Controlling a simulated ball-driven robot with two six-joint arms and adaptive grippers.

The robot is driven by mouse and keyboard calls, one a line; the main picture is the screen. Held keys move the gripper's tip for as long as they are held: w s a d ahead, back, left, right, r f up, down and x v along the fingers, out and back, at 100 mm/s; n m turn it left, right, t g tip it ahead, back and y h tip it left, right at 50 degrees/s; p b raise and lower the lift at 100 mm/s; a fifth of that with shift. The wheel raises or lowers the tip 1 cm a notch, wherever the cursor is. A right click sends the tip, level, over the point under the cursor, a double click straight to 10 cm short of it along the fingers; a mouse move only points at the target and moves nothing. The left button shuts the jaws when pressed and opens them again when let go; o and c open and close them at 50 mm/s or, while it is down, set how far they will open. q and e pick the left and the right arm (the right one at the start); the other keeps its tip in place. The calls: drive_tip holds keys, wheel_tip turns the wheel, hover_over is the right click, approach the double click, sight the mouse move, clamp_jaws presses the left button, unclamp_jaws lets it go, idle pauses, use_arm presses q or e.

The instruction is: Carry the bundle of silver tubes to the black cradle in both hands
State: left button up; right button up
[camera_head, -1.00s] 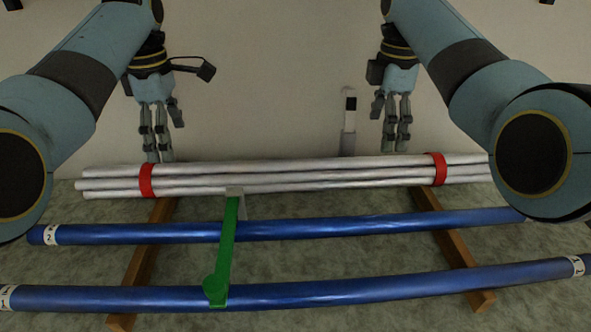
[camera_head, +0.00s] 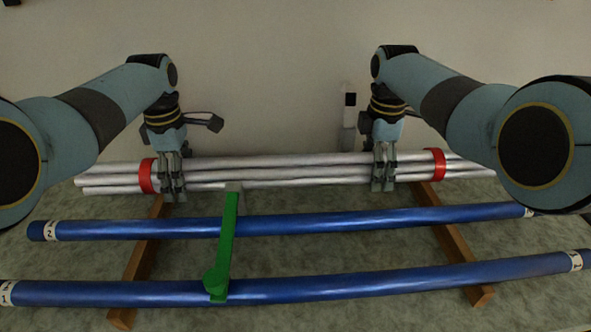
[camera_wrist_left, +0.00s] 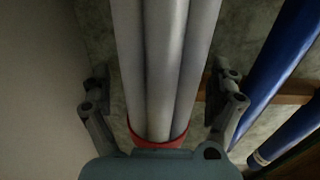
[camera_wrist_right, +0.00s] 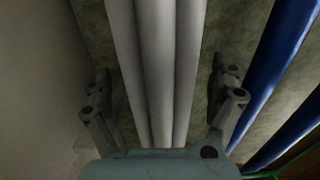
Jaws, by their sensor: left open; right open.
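The bundle of silver tubes (camera_head: 275,170) lies across the far side of the table, bound by a red band near each end. My left gripper (camera_head: 173,190) is over the bundle just right of the left red band (camera_head: 146,176). My right gripper (camera_head: 383,183) is over it, left of the right red band (camera_head: 434,164). In the left wrist view the tubes (camera_wrist_left: 165,60) run between the open fingers. In the right wrist view the tubes (camera_wrist_right: 160,70) also lie between open fingers. I cannot make out a black cradle.
Two long blue rods (camera_head: 330,223) and (camera_head: 370,284) lie in front of the bundle, on wooden bars (camera_head: 143,250) and (camera_head: 458,250). A green strip (camera_head: 226,245) crosses both blue rods. A pale post with a black patch (camera_head: 350,110) stands behind the bundle.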

use_arm(q)
drive_tip(key=c, duration=1.8)
use_arm(e)
drive_tip(key=c, duration=1.8)
